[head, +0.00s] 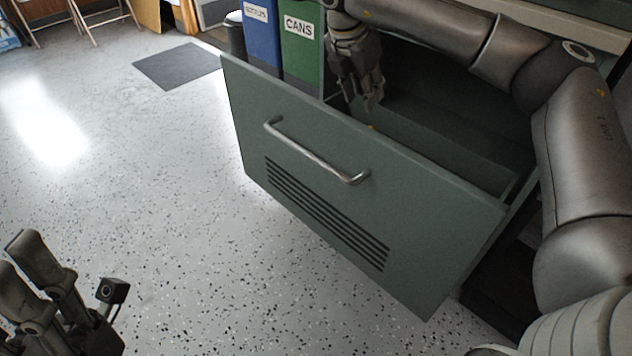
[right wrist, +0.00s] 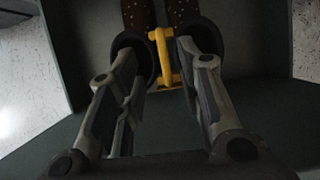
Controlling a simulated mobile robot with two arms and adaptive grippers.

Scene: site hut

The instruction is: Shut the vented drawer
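The vented drawer (head: 300,160) is a green drawer pulled well out of its cabinet, with a metal bar handle (head: 315,152) and dark vent slots (head: 325,215) on its front. My right gripper (head: 362,108) is over the drawer's inside, just behind the top edge of the front panel, away from the handle. In the right wrist view its fingers (right wrist: 168,50) are apart, pointing into the drawer. A yellow piece (right wrist: 164,60) shows between them; I cannot tell if they touch it. My left gripper (head: 18,255) is open and empty at the lower left, far from the drawer.
A blue bin (head: 261,35) and a green bin (head: 300,50) marked CANS stand behind the drawer. Two dark speckled things (right wrist: 138,14) lie by the yellow piece. A grey mat (head: 176,66) lies at the back. The speckled floor before the drawer is clear.

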